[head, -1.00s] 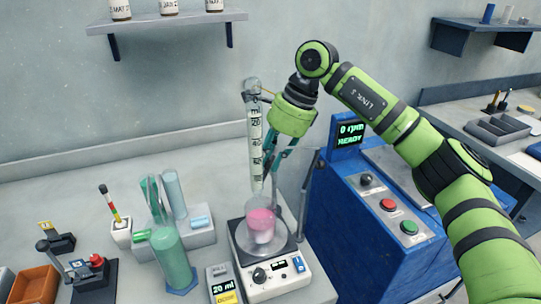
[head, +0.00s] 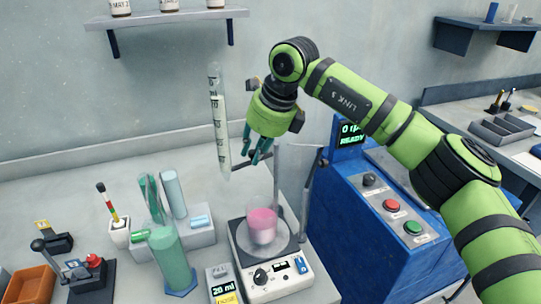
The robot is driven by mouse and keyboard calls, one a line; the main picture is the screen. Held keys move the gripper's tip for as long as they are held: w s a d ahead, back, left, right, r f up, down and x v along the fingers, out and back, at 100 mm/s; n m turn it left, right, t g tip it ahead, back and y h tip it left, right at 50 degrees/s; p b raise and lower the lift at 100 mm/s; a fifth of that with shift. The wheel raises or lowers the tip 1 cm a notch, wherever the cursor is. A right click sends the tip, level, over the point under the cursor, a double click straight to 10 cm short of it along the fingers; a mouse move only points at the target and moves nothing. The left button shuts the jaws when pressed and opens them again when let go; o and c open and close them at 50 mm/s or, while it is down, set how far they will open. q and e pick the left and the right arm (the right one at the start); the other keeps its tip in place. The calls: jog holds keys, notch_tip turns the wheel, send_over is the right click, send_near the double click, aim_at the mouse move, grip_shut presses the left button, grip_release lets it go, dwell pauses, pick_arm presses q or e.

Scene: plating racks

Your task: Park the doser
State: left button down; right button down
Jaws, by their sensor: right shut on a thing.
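The doser appears to be the tall clear graduated tube (head: 220,125) with pale liquid. It hangs nearly upright in the air, left of the beaker with pink liquid (head: 262,226). My right gripper (head: 257,152) is just right of the tube, pointing down, with its teal fingers close together. It is shut and carries the tube; the exact contact is hard to make out. The beaker stands on a white scale-like device (head: 268,273). My left gripper is not in view.
A green cylinder (head: 171,262) and a grey block with upright tubes (head: 190,236) stand at left. A small 20 ml display unit (head: 222,287) sits in front. A clear panel (head: 291,180) rises behind the beaker. A blue cabinet (head: 350,235) stands at right, a shelf (head: 170,20) above.

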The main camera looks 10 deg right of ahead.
jog(key=m, duration=0.1)
jog(key=w+m+b, duration=0.1)
jog(key=w+a+m+t+h, duration=0.1)
jog(key=m, duration=0.1)
jog(key=shift+r, duration=0.25)
jog(key=shift+d+r, duration=0.1)
jog(key=shift+r, duration=0.05)
dwell(0.4)
jog(key=c, duration=1.2)
grip_release()
jog(key=shift+w, duration=0.1)
jog(key=v, duration=1.1)
jog(key=shift+r, duration=0.15)
